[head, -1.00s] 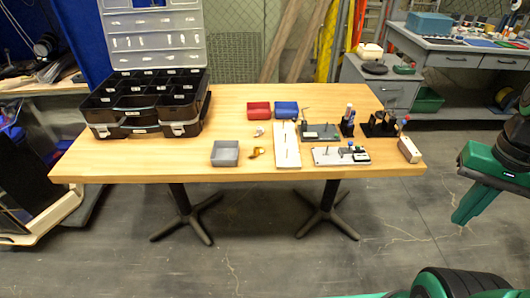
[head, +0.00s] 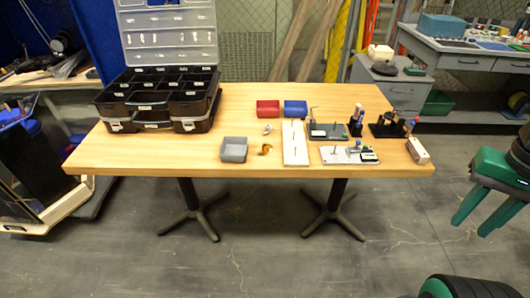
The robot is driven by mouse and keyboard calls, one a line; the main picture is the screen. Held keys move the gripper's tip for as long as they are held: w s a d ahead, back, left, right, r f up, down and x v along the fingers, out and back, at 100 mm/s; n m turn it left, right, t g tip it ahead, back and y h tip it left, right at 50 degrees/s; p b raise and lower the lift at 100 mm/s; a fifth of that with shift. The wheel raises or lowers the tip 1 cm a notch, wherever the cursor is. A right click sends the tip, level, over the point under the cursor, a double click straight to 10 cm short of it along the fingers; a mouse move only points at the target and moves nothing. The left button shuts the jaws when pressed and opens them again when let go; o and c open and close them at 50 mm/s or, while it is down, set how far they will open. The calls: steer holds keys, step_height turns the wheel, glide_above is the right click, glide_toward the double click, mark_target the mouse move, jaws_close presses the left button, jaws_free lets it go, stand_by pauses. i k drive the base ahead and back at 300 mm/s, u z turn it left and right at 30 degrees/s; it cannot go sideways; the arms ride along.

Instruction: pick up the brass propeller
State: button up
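The brass propeller (head: 265,149) is a small golden piece lying on the wooden table (head: 130,150). It sits between the grey open bin (head: 234,151) and the white board with upright pins (head: 295,146), touching neither. My gripper (head: 486,212) is at the right edge of the picture, past the table's right end and far from the propeller. Its two green fingers point down and stand apart, with nothing between them.
A small silvery part (head: 267,128) lies behind the propeller. Red (head: 268,109) and blue (head: 295,108) bins stand at the back. A black compartment case (head: 160,100) with its lid up fills the left. Fixtures and boards crowd the right. The table's front middle is clear.

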mark_target(266, 147)
steer(key=k, duration=0.95)
steer(key=u, duration=0.9)
steer(key=i, duration=1.8)
steer(key=u, duration=0.15)
